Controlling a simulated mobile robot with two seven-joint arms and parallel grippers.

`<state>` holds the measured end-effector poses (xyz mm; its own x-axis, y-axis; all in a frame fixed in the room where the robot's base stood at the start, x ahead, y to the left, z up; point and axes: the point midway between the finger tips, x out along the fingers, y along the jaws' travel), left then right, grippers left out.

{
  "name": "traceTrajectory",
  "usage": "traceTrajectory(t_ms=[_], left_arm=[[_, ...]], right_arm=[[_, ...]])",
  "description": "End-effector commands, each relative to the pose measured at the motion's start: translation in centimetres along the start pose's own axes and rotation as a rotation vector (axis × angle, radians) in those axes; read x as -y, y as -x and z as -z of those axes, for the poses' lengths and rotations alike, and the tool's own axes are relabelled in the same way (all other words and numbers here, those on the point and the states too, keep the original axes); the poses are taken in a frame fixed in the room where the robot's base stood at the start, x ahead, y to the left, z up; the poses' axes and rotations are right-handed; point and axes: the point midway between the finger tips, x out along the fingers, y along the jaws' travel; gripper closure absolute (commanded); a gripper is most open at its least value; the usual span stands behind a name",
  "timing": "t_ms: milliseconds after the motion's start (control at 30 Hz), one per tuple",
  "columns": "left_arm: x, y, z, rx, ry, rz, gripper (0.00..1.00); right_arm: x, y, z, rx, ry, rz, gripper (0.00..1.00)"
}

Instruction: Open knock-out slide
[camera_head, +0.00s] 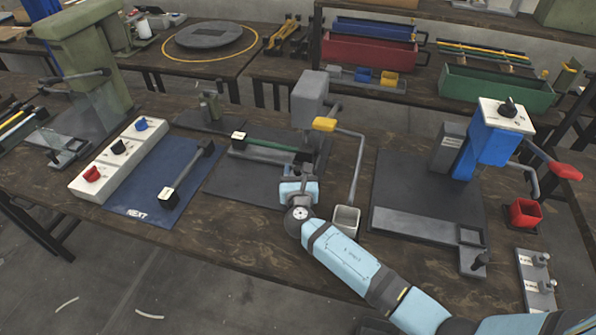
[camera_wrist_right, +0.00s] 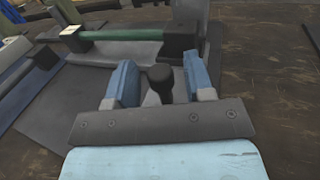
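My right gripper (camera_head: 299,192) is at the front right of the middle grey press (camera_head: 309,98), low over its base plate (camera_head: 235,178). In the right wrist view its two blue fingers (camera_wrist_right: 160,84) stand apart on either side of an upright black knob (camera_wrist_right: 160,76), with a gap on both sides. The knob seems to be the handle of the slide; the slide itself is mostly hidden by the gripper. A green bar (camera_head: 272,146) lies across the press behind it, and it also shows in the right wrist view (camera_wrist_right: 122,34). My left gripper is not in view.
A blue press (camera_head: 488,140) with a red bin (camera_head: 525,213) stands at right. A blue mat (camera_head: 150,195) and a button box (camera_head: 118,158) are at left.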

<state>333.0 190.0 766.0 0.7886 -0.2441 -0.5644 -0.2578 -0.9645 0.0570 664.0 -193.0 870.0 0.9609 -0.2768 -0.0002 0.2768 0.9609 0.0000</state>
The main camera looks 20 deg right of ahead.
Motion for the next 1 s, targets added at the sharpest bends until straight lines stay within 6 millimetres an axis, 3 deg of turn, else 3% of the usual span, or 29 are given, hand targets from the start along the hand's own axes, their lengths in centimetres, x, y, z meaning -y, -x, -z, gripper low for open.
traceTrajectory(t_ms=[33, 200, 433, 800, 1000], left_arm=[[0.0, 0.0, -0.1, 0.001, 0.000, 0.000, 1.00], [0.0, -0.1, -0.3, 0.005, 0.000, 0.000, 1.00], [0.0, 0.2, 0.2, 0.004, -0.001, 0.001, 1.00], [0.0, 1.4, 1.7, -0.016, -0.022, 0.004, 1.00], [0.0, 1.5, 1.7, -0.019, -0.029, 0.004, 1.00]], right_arm=[[0.0, 0.0, 0.0, 0.000, 0.000, 0.000, 0.64], [0.0, 0.0, 0.0, 0.000, 0.000, 0.000, 1.00], [-0.4, 1.2, -0.1, -0.002, -0.001, -0.002, 1.00], [-3.2, 9.9, -0.1, -0.003, 0.000, -0.002, 1.00], [-3.7, 11.4, -0.1, 0.000, 0.001, -0.001, 1.00]])
